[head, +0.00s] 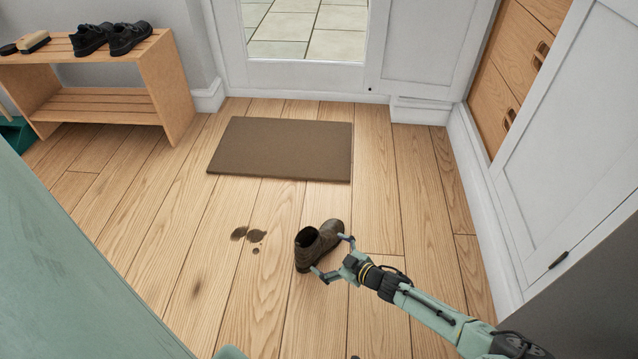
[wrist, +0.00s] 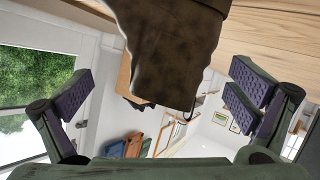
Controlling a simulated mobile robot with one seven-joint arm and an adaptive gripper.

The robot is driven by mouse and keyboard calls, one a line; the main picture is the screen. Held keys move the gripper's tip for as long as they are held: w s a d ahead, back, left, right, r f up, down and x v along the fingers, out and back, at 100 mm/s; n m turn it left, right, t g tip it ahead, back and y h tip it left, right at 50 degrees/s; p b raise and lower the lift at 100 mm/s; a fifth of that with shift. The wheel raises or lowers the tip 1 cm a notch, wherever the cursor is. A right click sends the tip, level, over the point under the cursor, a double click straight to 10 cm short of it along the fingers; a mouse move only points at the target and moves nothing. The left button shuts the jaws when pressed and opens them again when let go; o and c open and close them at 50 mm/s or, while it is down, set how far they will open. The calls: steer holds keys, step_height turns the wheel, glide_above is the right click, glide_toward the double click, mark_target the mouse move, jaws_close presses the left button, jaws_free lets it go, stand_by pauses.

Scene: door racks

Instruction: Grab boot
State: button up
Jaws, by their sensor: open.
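A single dark brown boot (head: 317,246) stands on the wooden floor in the middle of the head view, its opening upward. My gripper (head: 332,258) is at its right side, with one finger near the toe end and the other near the heel end. In the wrist view the boot (wrist: 170,50) fills the top middle, between the two spread fingers of my gripper (wrist: 165,98). Gaps show on both sides between boot and purple finger pads, so the gripper is open. The boot's far side is hidden.
Dark muddy spots (head: 250,236) mark the floor left of the boot. A brown doormat (head: 280,148) lies before the glass door. A wooden shoe rack (head: 165,85) holds black shoes (head: 112,37) and a brush (head: 34,42). White cabinetry (head: 560,170) borders the right. Floor around the boot is clear.

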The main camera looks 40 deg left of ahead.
mark_target(318, 247)
steer(key=x, duration=0.2)
steer(key=b+x, duration=0.1)
steer(key=x, duration=0.2)
steer(key=shift+s+a+r, duration=0.1)
steer(key=shift+a+r, duration=0.05)
steer(key=shift+a, duration=0.1)
steer(key=shift+c, duration=0.6)
steer(key=c, duration=1.8)
